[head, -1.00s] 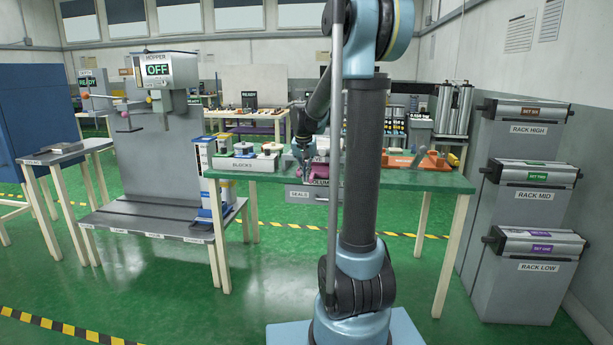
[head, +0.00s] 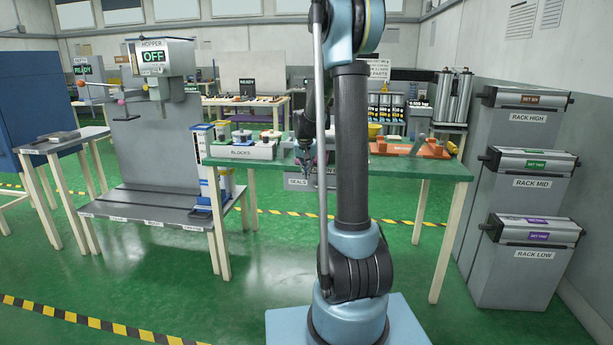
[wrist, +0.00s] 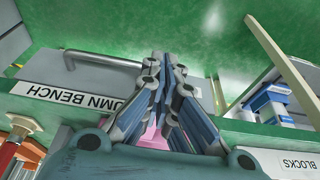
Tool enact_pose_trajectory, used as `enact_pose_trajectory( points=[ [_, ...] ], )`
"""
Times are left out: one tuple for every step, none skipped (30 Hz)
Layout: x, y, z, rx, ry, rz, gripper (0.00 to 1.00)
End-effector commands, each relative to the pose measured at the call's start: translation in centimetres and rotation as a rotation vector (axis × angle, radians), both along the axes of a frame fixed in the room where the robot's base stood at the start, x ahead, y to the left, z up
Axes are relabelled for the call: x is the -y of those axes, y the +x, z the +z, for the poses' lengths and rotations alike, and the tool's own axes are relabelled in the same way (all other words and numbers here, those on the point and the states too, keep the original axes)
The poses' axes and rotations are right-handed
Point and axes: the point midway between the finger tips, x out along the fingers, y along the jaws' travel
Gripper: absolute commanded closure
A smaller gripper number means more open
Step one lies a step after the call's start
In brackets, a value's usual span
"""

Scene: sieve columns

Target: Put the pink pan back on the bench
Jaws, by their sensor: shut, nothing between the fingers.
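My gripper (head: 306,163) is at the front edge of the green-topped bench (head: 437,169), beside the column of my arm in the head view. In the wrist view the bench's front edge carries an upside-down label reading "UMN BENCH" (wrist: 65,95). My gripper (wrist: 164,60) is shut there, its fingers together and empty. A pink patch (wrist: 151,136), which may be the pink pan, shows behind the fingers; most of it is hidden. I cannot tell whether the gripper touches it. In the head view my arm hides the middle of the bench.
A BLOCKS tray (head: 243,151) stands on the bench's left side and an orange fixture (head: 408,149) on its right. A SEALS bin (head: 297,182) shows below the bench edge. The hopper machine (head: 155,125) is at left, three racks (head: 525,120) at right. Open green floor lies in front.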

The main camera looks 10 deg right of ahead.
Motion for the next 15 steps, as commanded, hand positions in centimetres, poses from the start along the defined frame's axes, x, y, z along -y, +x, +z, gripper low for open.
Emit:
enact_pose_trajectory(
  points=[
    [0.0,0.0,0.0,0.000,0.000,0.000,1.00],
    [0.0,0.0,0.0,0.000,0.000,0.000,1.00],
    [0.0,0.0,0.0,0.000,0.000,0.000,1.00],
    [0.0,0.0,0.0,0.000,0.000,0.000,1.00],
    [0.0,0.0,0.0,0.000,0.000,0.000,1.00],
    [0.0,0.0,0.0,0.000,0.000,0.000,1.00],
    [0.0,0.0,0.0,0.000,0.000,0.000,1.00],
    [0.0,0.1,0.0,0.000,0.000,0.000,1.00],
    [0.1,0.2,0.0,0.000,0.000,0.000,1.00],
    [0.1,0.3,0.0,0.000,0.000,0.000,1.00],
    [0.2,0.5,0.0,0.000,0.000,-0.001,1.00],
    [0.3,0.9,0.0,0.000,0.000,-0.001,1.00],
    [0.4,1.2,0.0,0.000,-0.001,-0.001,1.00],
    [0.5,1.5,0.0,0.000,-0.001,-0.001,1.00],
    [0.7,2.1,0.0,0.000,-0.001,-0.001,1.00]
  ],
)
